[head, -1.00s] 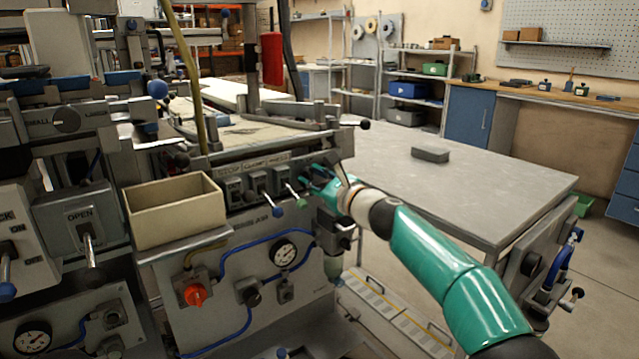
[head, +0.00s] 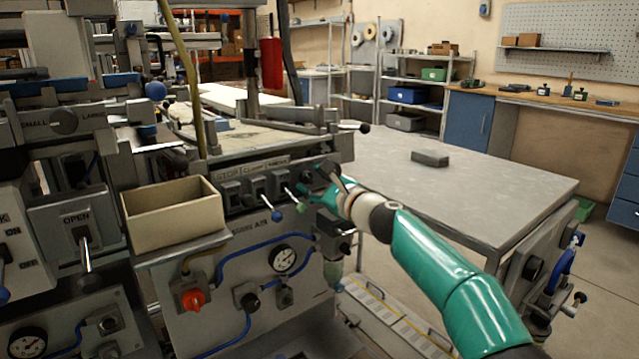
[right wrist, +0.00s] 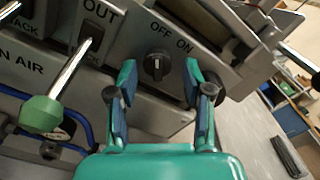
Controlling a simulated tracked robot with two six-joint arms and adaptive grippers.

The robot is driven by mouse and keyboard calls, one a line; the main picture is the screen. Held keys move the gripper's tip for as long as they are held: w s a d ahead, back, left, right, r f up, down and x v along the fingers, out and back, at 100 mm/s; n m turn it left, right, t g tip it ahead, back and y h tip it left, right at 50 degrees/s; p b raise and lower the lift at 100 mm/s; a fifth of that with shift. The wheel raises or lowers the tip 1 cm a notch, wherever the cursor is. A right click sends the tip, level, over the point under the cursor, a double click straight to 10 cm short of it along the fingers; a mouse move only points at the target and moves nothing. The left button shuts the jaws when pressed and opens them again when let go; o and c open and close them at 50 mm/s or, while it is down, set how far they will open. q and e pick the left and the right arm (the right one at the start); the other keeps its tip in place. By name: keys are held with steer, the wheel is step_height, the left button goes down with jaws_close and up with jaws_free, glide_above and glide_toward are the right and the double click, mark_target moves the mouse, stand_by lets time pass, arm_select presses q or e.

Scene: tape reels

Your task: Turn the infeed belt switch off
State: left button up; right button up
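A black rotary knob (right wrist: 154,67) sits on a grey panel marked OFF and ON in the right wrist view. Its light pointer mark is small, and I cannot tell for sure which label it faces. No belt name is readable beside it. My right gripper (right wrist: 160,72) is open, with its teal and dark fingers on either side of the knob and gaps to both. In the head view the right gripper (head: 311,190) is at the right end of the machine's front panel, and the knob is hard to make out there. My left gripper is not in view.
A lever with a green tip (right wrist: 42,112) stands left of the gripper, by an OUT label. A blue-tipped lever (head: 276,214) is nearby. A beige bin (head: 172,236) and red knob (head: 193,299) are further left. A grey table (head: 450,195) lies to the right.

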steer(key=shift+a, duration=0.1)
steer(key=shift+s, duration=0.15)
steer(key=shift+s+d, duration=0.2)
steer(key=v, duration=1.1)
steer(key=shift+s+d+f, duration=0.1)
